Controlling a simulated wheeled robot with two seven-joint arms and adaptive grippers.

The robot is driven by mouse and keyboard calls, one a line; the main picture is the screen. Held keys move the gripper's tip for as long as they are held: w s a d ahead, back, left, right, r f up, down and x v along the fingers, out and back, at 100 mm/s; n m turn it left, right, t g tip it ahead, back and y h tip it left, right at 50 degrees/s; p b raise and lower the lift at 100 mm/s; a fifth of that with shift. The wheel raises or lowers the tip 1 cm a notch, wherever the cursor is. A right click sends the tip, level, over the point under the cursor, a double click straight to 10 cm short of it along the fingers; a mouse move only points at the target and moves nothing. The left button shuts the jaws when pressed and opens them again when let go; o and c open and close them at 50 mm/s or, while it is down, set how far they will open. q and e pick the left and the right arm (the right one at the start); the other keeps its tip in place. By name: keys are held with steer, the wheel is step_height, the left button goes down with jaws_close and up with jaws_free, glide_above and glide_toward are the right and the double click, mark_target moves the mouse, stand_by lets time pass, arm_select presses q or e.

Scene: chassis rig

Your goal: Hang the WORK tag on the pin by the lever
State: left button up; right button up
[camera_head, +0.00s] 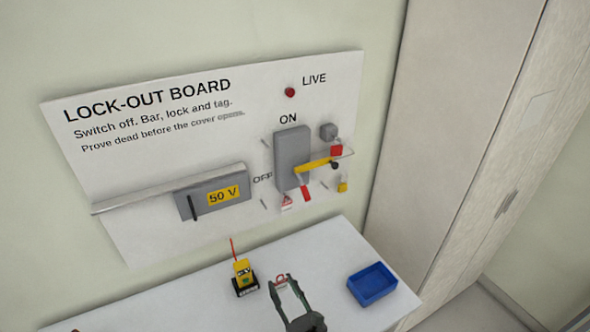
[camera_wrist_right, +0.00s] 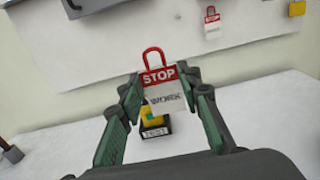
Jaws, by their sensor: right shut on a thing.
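The WORK tag (camera_wrist_right: 162,92) is white with a red STOP band and a red loop on top. My right gripper (camera_wrist_right: 160,88) is shut on it, and it hangs upright between the fingers, loop up. In the head view my right gripper (camera_head: 287,282) is low over the shelf, in front of and below the board, with the red loop showing at its tips. The grey switch box (camera_head: 291,150) carries a yellow bar (camera_head: 315,164), which may be the lever. Thin pins stick out near it, one by OFF (camera_head: 264,204). My left gripper is not in view.
A yellow tester (camera_head: 243,271) with a red probe stands on the shelf left of my gripper. A blue tray (camera_head: 372,283) is to the right. Other tags (camera_head: 287,202) and a yellow padlock (camera_head: 342,184) hang below the switch. A grey 50 V cover (camera_head: 224,200) is at left.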

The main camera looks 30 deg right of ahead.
steer(key=w+d+r+m+h+p, duration=0.1)
steer(key=w+d+r+p, duration=0.25)
steer(key=w+r, duration=0.4)
steer(key=w+d+r+m+h+p, duration=0.1)
steer(key=w+d+r+h+p, duration=0.25)
steer(key=r, duration=0.75)
steer(key=w+d+r+m+p, duration=0.1)
steer(key=w+d+r+p, duration=0.2)
steer(key=w+r+p, duration=0.5)
steer(key=shift+g, duration=0.4)
steer(key=w+b, duration=0.2)
steer(key=w, duration=0.1)
steer(key=w+b, duration=0.2)
steer(key=b, duration=0.1)
steer(key=w+b, duration=0.2)
steer(key=w, duration=0.1)
steer(key=shift+w+d, duration=0.25)
steer(key=shift+w, duration=0.05)
steer(key=o, duration=0.9)
steer(key=shift+a, duration=0.1)
steer(key=shift+c, duration=0.2)
